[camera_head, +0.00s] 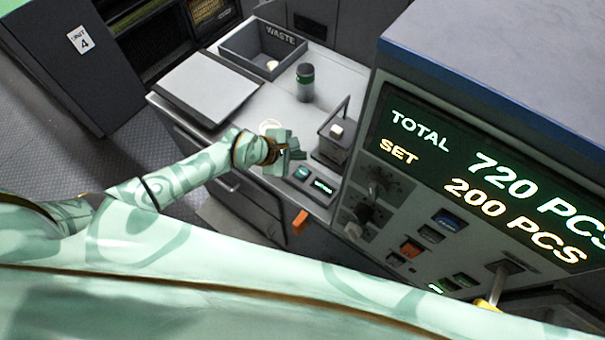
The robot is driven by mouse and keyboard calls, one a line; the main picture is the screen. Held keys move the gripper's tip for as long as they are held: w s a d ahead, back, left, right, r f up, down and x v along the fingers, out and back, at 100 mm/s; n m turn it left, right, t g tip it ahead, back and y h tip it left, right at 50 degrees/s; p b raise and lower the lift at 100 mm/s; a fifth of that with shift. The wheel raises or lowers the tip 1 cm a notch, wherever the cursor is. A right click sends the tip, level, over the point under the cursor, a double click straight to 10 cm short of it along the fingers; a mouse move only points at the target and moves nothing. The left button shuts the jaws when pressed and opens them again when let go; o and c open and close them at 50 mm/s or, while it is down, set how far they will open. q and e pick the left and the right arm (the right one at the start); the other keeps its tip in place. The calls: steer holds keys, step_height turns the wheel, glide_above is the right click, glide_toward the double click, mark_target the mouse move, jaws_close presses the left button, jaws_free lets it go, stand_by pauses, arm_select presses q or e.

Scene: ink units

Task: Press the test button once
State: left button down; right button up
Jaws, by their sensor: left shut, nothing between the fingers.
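My left gripper (298,155) is shut and empty. It is above the front edge of the grey bench, just behind a small dark panel with two green-marked buttons. One is the nearer-left button (302,173), the other the lit button (323,187) to its right. The fingertips look close to the left button, but I cannot tell whether they touch it. The labels are too small to read, so I cannot tell which button is the test button. The machine's front also carries a blue button (450,220) and an orange button (411,249). My right gripper is not in view.
The tall machine's display (490,185) reads TOTAL 720 PCS, SET 200 PCS. On the bench are a WASTE tray (237,57), a dark green-banded canister (305,82), a flat grey plate (207,85) and a small bracketed fixture (335,140) right of the gripper.

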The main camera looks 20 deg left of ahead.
arm_select(q)
steer(key=b, duration=0.4)
glide_above(298, 174)
step_height(298, 174, down, 5)
steer(key=shift+f, duration=0.2)
steer(key=shift+f+b, duration=0.5)
steer(key=shift+b, duration=0.05)
steer(key=shift+f, duration=0.15)
stand_by(1.0)
steer(key=shift+f, duration=0.25)
steer(key=shift+f+b, duration=0.5)
steer(key=shift+b, duration=0.1)
stand_by(0.5)
steer(key=shift+r, duration=0.1)
steer(key=shift+r+p, duration=0.8)
steer(key=shift+p, duration=0.1)
